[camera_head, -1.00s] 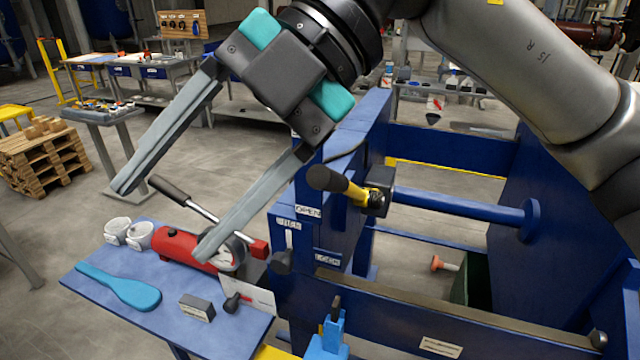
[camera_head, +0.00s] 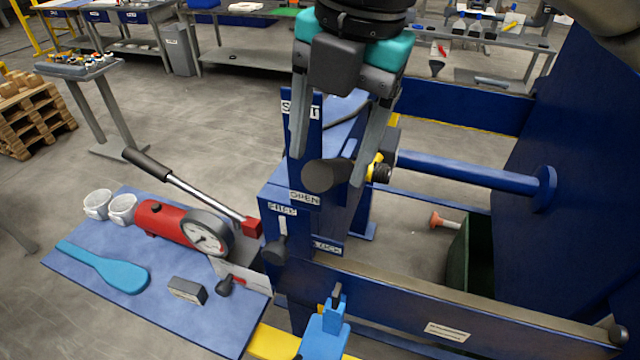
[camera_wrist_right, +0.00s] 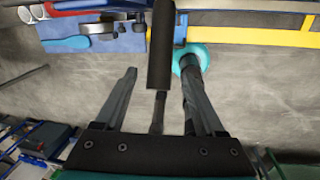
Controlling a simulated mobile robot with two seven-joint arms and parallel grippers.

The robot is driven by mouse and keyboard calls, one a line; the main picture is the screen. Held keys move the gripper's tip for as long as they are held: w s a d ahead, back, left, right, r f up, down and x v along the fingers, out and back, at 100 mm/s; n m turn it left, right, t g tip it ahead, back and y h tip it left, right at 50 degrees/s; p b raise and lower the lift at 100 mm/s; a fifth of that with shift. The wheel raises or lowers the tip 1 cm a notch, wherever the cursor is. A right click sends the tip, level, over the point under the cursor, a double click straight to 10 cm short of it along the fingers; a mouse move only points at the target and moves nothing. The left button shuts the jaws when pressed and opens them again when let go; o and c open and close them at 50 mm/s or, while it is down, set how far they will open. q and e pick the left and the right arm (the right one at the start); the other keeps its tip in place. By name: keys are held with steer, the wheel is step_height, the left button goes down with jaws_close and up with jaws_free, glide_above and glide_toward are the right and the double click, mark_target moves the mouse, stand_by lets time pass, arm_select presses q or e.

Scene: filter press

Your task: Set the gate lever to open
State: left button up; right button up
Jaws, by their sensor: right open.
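The gate lever has a thick dark handle (camera_head: 325,176) and a yellow collar (camera_head: 379,172) at its pivot on the blue press frame. In the head view its handle end shows just above the OPEN label (camera_head: 305,198) and below the SHUT label (camera_head: 300,108). My right gripper (camera_head: 328,170) is open and points down, with one finger on each side of the handle. In the right wrist view the dark handle (camera_wrist_right: 161,45) shows between the spread fingers (camera_wrist_right: 160,78); I see no clear contact. My left gripper is not in view.
A blue side table (camera_head: 75,255) at lower left holds a red pump with a gauge (camera_head: 207,233), white cups, a light-blue paddle (camera_head: 110,270) and a grey block. The pump's long handle (camera_head: 185,185) reaches toward the press. A blue bar (camera_head: 465,174) extends right of the lever.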

steer(key=f, duration=0.3)
steer(key=a+f, duration=0.1)
steer(key=f, duration=0.1)
steer(key=shift+w+f+p, duration=0.2)
steer(key=shift+f+p, duration=0.1)
steer(key=shift+f, duration=0.55)
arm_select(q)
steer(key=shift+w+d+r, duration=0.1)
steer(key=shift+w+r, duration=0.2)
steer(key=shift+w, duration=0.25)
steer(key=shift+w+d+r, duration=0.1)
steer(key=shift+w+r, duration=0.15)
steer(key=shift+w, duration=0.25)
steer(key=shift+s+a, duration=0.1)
arm_select(e)
steer(key=shift+c, duration=0.7)
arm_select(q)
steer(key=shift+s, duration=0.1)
arm_select(e)
jaws_close()
